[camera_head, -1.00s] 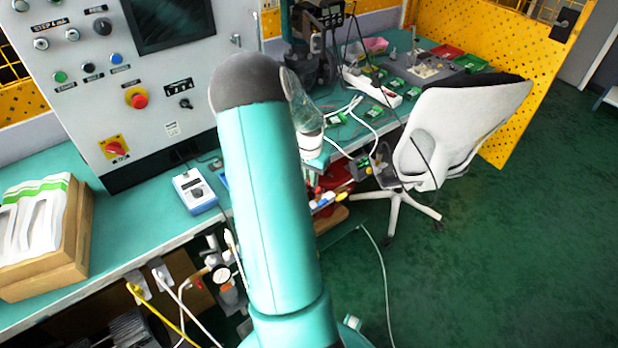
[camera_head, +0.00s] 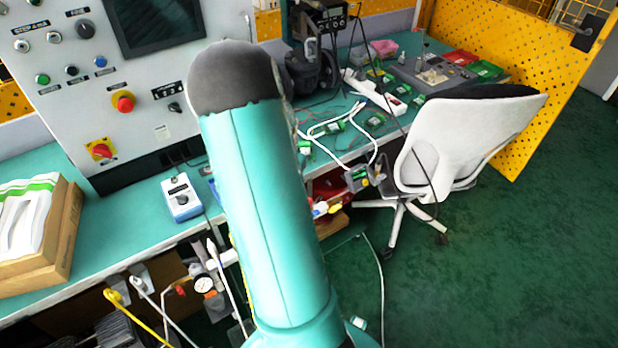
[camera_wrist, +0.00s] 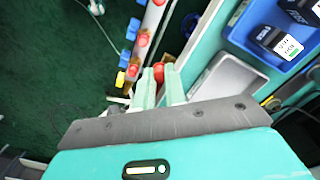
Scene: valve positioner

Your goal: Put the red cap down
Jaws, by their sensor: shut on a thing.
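In the wrist view my gripper (camera_wrist: 158,80) is shut on a red cap (camera_wrist: 158,72), which shows between the pale green fingertips. Beside it on the left is a pale rail (camera_wrist: 150,22) carrying other red caps (camera_wrist: 143,40), blue parts (camera_wrist: 133,28) and a yellow part (camera_wrist: 121,80). I cannot tell whether the held cap touches anything below. In the head view my gripper and the held cap are hidden behind my teal arm.
A blue tray (camera_wrist: 240,40) with dark boxes and a grey metal tray (camera_wrist: 228,88) lie right of my gripper. In the head view, a white chair (camera_head: 450,140) stands right of the bench (camera_head: 120,215). A control panel (camera_head: 75,70) rises behind it. Green floor at right is clear.

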